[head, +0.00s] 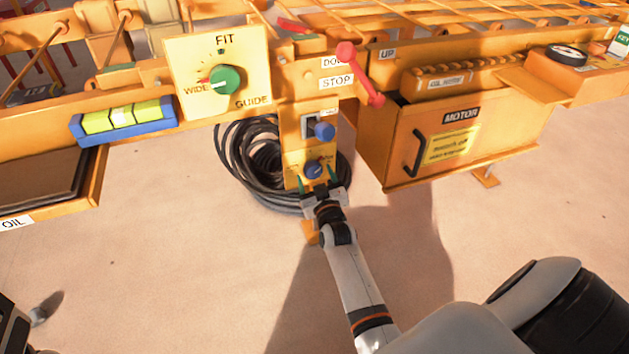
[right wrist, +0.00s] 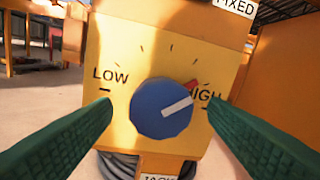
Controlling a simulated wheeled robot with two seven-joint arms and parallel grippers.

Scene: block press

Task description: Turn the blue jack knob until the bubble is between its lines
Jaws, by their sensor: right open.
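The blue jack knob (head: 313,169) is on the lower face of the yellow post. In the right wrist view the blue knob (right wrist: 150,112) has a white pointer line aimed right and slightly up, toward HIGH. A red mark sits by that word. My right gripper (head: 317,182) is open, its green fingers on either side of the knob, with gaps between fingers and knob in the wrist view.
A green FIT/WIDE dial (head: 225,79) is right of the level. Another blue knob (head: 324,131) is just above the jack knob. A red lever (head: 360,75), a motor box (head: 450,135) and coiled black cable (head: 240,160) are close by. The floor in front is mostly clear.

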